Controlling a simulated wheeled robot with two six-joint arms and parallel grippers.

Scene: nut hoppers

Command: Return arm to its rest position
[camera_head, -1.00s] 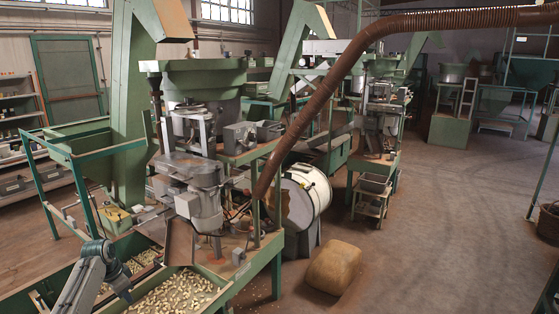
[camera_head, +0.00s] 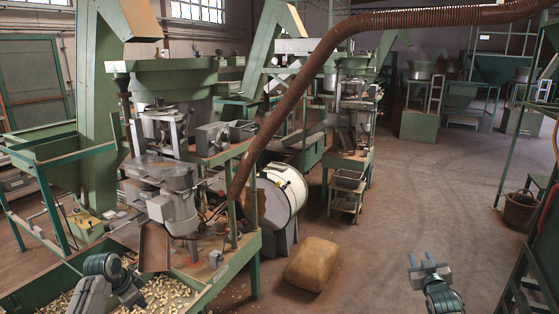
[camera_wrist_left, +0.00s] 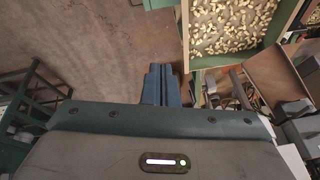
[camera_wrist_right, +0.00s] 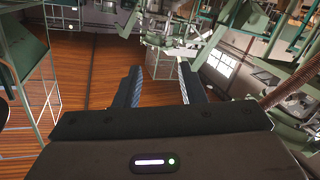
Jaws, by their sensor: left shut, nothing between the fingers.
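My left gripper (camera_head: 137,303) is at the lower left of the head view, in front of the green hopper tray with nuts (camera_head: 165,290). In the left wrist view its two dark fingers (camera_wrist_left: 161,84) are together with nothing between them, and the nut tray (camera_wrist_left: 277,43) shows beyond them at upper right. My right gripper (camera_head: 425,264) is at the lower right of the head view, over open floor. In the right wrist view its fingers (camera_wrist_right: 160,85) are spread apart with nothing between them.
A green sorting machine (camera_head: 165,110) stands behind the tray. A tan sack (camera_head: 312,264) lies on the floor beside a white drum (camera_head: 285,192). A brown hose (camera_head: 300,85) arches overhead. A green frame (camera_head: 530,265) stands at the right edge. The floor (camera_head: 420,190) between is clear.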

